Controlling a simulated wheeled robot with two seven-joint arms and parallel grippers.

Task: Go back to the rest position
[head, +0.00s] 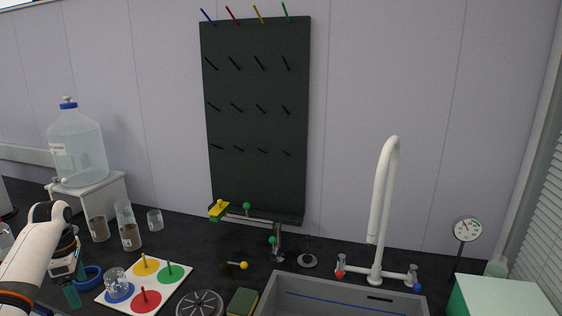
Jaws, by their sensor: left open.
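My left arm comes in from the left edge. My left gripper (73,284) points down at the lower left, close to a blue ring-shaped item (91,280) and left of the white board with coloured discs (170,293). The jaws are open, and I see nothing held between them. A glass (117,280) stands on the board's blue disc; the yellow, green and red discs carry pegs. My right gripper is not in view.
Beakers with brown contents (130,238) and a water jug (78,148) on a white stand (108,196) are behind my left gripper. A sink (340,300) with a white tap (384,200), a black pegboard (257,120), a gauge (466,229) and a green box (500,297) stand farther right.

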